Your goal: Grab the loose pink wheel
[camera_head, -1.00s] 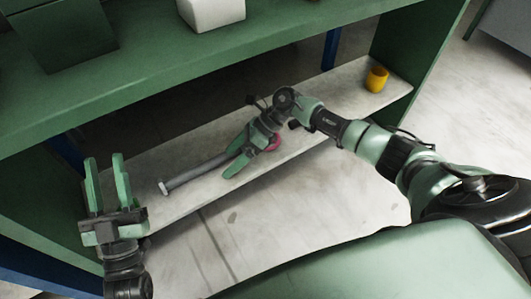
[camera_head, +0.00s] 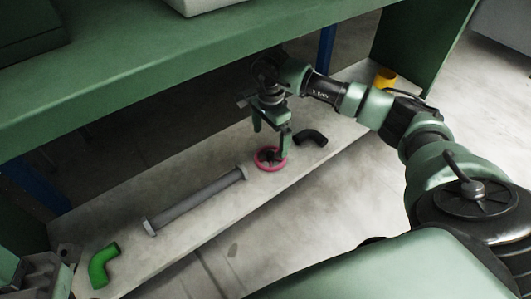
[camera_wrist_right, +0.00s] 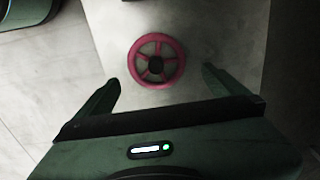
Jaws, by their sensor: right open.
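The pink wheel (camera_head: 281,160), with a dark hub, lies flat on the pale lower shelf (camera_head: 205,222) in the head view. In the right wrist view the wheel (camera_wrist_right: 157,60) sits between the two fingers in the picture. My right gripper (camera_head: 270,136) is open and empty above the wheel, pointing down. In the right wrist view its fingers (camera_wrist_right: 160,79) are spread wider than the wheel, one on each side. Part of my left gripper (camera_head: 40,275) shows at the lower left corner; its fingers are not clear.
A grey bolt-like rod (camera_head: 195,202) lies left of the wheel. A black elbow pipe (camera_head: 312,137) is close on its right. A green elbow pipe (camera_head: 101,265) lies at the left end, a yellow cup (camera_head: 385,78) at the right. The green upper shelf (camera_head: 200,85) overhangs behind.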

